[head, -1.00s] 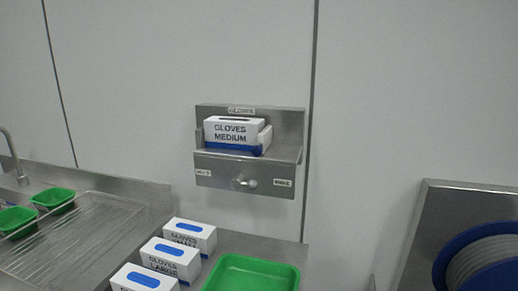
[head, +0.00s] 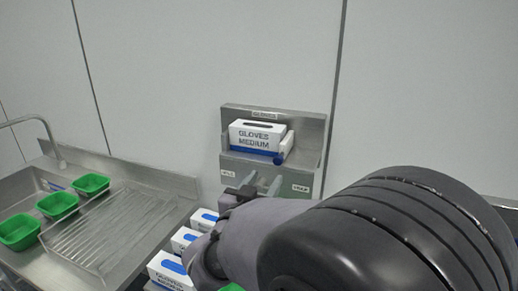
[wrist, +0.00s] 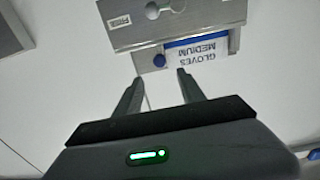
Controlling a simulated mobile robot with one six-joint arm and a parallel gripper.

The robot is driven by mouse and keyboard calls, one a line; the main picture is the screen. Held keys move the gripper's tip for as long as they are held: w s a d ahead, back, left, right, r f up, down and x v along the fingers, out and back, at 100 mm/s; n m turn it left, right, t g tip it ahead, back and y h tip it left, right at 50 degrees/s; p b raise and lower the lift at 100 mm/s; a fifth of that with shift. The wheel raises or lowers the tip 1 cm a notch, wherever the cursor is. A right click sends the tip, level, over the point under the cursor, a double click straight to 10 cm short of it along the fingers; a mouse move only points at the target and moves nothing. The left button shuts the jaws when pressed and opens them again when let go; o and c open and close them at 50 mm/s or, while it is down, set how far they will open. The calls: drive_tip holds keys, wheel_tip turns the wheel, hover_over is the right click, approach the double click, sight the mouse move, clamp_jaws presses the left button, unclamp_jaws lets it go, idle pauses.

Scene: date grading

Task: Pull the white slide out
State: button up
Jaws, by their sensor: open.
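A steel glove holder (head: 308,162) is fixed to the wall, with a white box marked GLOVES MEDIUM (head: 257,133) in it. The white slide (head: 288,142) shows at the right of the box, with a blue knob (head: 278,159) at its front. The wrist view is upside down, with the blue knob (wrist: 159,60) left of the box (wrist: 197,50). My gripper (head: 262,183) is open and empty, just below the knob in the head view. In the wrist view my gripper's fingertips (wrist: 160,77) stand either side of the knob's line, apart from it.
The holder's front face has a round metal knob (wrist: 152,10) and small labels, partly hidden by my gripper in the head view. Several glove boxes (head: 171,270) stand below left. Green trays (head: 58,205) sit by the sink and ribbed drainer (head: 112,222).

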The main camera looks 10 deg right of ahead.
sight(281, 154)
drive_tip(key=x, duration=1.5)
drive_tip(key=shift+b, duration=0.4)
clamp_jaws()
